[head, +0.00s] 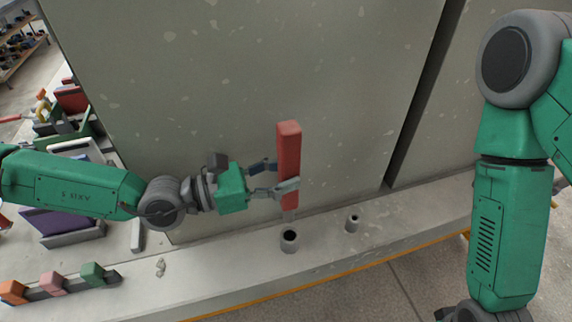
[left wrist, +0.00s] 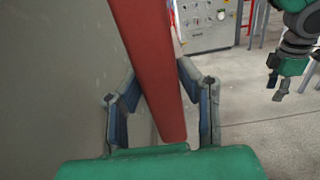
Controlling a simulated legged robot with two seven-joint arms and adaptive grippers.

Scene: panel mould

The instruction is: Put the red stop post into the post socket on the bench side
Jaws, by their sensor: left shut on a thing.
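The red stop post (head: 288,150) is upright in my left gripper (head: 276,179), whose fingers are shut on its lower part. A thin grey pin shows under the post, just above the dark hole of a grey socket (head: 289,246) on the bench ledge; a small gap shows between them. In the left wrist view, the post (left wrist: 150,60) runs between the fingers of my left gripper (left wrist: 160,95). My right gripper (left wrist: 280,85) shows small at the right there; its finger opening is unclear.
A tall grey panel (head: 270,70) rises behind the ledge (head: 210,285). Orange, pink and green blocks (head: 92,274) stand in a row at lower left. A small pale lump (head: 160,267) lies on the ledge. Cluttered coloured parts are at far left.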

